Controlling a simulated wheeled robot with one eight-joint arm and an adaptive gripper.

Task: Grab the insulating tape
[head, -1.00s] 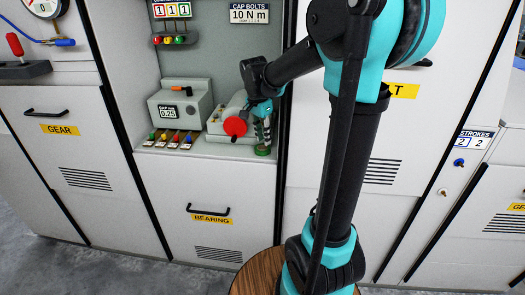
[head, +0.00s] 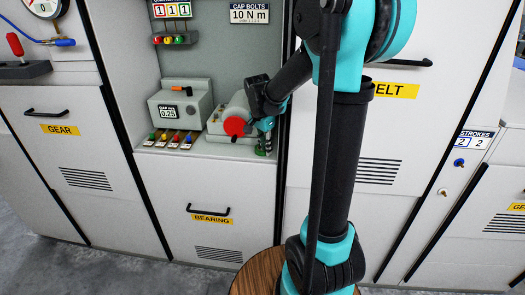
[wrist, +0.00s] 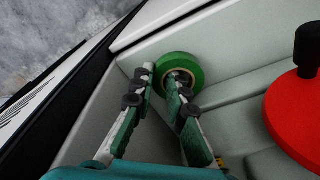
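The insulating tape is a green roll (wrist: 197,66) lying flat in the corner of a pale grey shelf in the wrist view. In the head view the tape (head: 262,153) is a small green patch below my fingers, mostly hidden. My gripper (wrist: 161,76) is open, with a gap between its fingertips. In the wrist view one fingertip lies just left of the roll's outer edge and the other overlaps its central hole, so the left part of the ring shows between them. I cannot tell whether they touch it. My gripper (head: 264,143) points down in the head view.
A grey device with a red wheel (head: 234,126) stands close left of my gripper; the wheel (wrist: 295,118) has a black knob. A gauge box (head: 180,108) and several coloured switches (head: 170,138) are further left. A dark cabinet edge (head: 284,120) is close right.

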